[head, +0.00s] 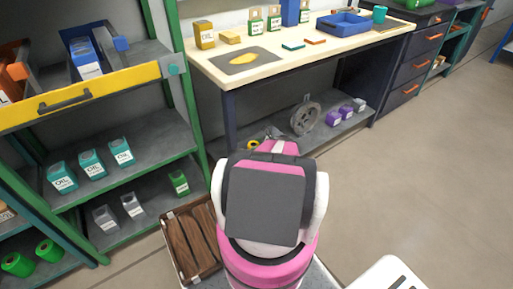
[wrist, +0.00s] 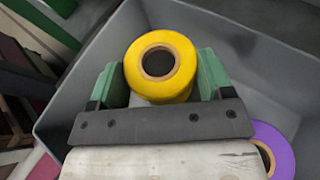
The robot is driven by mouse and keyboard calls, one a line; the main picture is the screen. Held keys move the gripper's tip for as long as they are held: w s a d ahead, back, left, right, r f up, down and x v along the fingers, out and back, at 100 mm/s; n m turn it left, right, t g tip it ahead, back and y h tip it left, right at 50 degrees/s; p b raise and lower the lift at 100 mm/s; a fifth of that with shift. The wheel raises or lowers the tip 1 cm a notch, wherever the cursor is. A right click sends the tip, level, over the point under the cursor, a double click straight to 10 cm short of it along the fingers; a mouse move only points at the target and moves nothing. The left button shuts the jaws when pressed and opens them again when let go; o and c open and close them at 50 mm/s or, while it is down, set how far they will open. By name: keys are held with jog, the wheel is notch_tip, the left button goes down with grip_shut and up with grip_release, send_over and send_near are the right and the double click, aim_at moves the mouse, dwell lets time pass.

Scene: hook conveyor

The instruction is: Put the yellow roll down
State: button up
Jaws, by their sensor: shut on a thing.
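The yellow roll (wrist: 183,88) is between the two green fingers of my gripper (wrist: 162,75) in the wrist view. Its round end with a brown-rimmed dark hole faces the camera. My gripper is shut on it. The roll is over or inside a grey bin (wrist: 102,42); whether it touches the bin's floor cannot be told.
A purple roll (wrist: 277,143) lies in the bin at the lower right of the wrist view. In the head view, a workbench (head: 222,75) stands ahead, with a grey wheel (head: 305,118) on its lower shelf. A wooden crate (head: 190,238) is left of my arm. Floor is clear at right.

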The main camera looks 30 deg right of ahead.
jog(key=shift+f, duration=0.45)
jog(key=shift+f, duration=0.6)
jog(key=o, duration=1)
jog(key=shift+o, duration=0.2)
jog(key=shift+r, duration=0.6)
jog(key=v, duration=1.2)
